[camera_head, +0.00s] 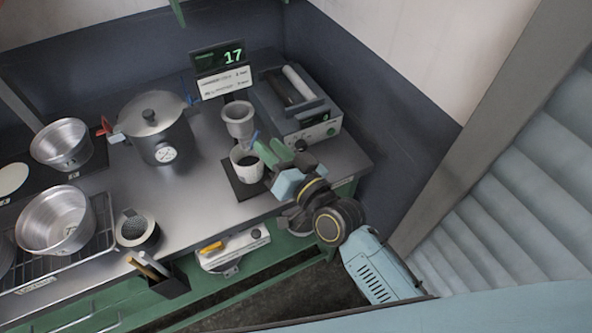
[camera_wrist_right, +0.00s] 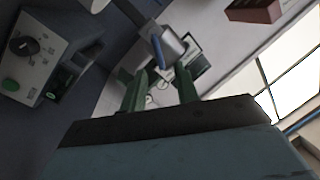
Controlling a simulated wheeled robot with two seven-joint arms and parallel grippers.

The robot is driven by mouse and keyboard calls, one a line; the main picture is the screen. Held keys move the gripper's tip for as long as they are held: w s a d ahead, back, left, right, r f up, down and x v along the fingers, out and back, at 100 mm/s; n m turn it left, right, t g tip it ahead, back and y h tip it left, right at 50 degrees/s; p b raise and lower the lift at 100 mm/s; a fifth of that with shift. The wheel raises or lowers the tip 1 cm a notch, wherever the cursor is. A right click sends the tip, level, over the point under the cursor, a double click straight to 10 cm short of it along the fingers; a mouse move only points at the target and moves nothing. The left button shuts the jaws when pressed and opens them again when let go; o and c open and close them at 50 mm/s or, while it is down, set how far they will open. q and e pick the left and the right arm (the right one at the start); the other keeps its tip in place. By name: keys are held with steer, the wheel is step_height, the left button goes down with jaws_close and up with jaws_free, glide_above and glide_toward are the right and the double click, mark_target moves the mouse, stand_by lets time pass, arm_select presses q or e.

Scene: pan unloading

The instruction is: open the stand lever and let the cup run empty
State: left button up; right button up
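A grey metal cup (camera_head: 239,122) sits up on the stand, beside the machine. A blue lever (camera_wrist_right: 157,50) shows just beyond my fingertips in the right wrist view, and its blue end (camera_head: 254,136) shows beside the cup in the head view. A white cup (camera_head: 246,168) with dark inside stands below, on a dark base (camera_head: 240,189). My right gripper (camera_head: 266,147) is close to the lever, above and right of the white cup. Its green fingers (camera_wrist_right: 161,76) are apart with nothing clearly between them. I cannot tell whether they touch the lever. My left gripper is not in view.
A grey machine (camera_head: 314,133) stands behind my right gripper. A display reading 17 (camera_head: 219,58) is at the back. A lidded pot (camera_head: 155,128), steel pans (camera_head: 62,143) and a dark container (camera_head: 137,231) stand to the left. The counter between pot and stand is clear.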

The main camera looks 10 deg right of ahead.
steer(key=v, duration=1)
steer(key=shift+s+b, duration=0.15)
steer(key=shift+b, duration=0.3)
steer(key=s+d+f+g+h+b, duration=0.2)
steer(key=d+f, duration=0.1)
steer(key=f, duration=1)
steer(key=s+d+f+n+g+h+b, duration=0.1)
steer(key=s+d+f+g+h+b, duration=0.15)
steer(key=f, duration=1.05)
steer(key=s+d+f+g+h+b, duration=0.1)
steer(key=s+d+f+g+h, duration=0.2)
steer(key=f, duration=1.1)
steer(key=s+d+f+g+h+b, duration=0.1)
steer(key=s+d+f+g+b, duration=0.1)
steer(key=s+f, duration=0.7)
steer(key=s+d+f+n+g+b, duration=0.1)
steer(key=s+d+f+g, duration=0.4)
steer(key=s+f, duration=0.5)
steer(key=s+d, duration=0.2)
steer(key=s, duration=0.4)
steer(key=shift+s+f+n+h+b, duration=0.25)
steer(key=shift+n+h+b, duration=0.05)
steer(key=shift+h+b, duration=0.05)
steer(key=shift+d+g, duration=0.1)
steer(key=shift+g, duration=0.15)
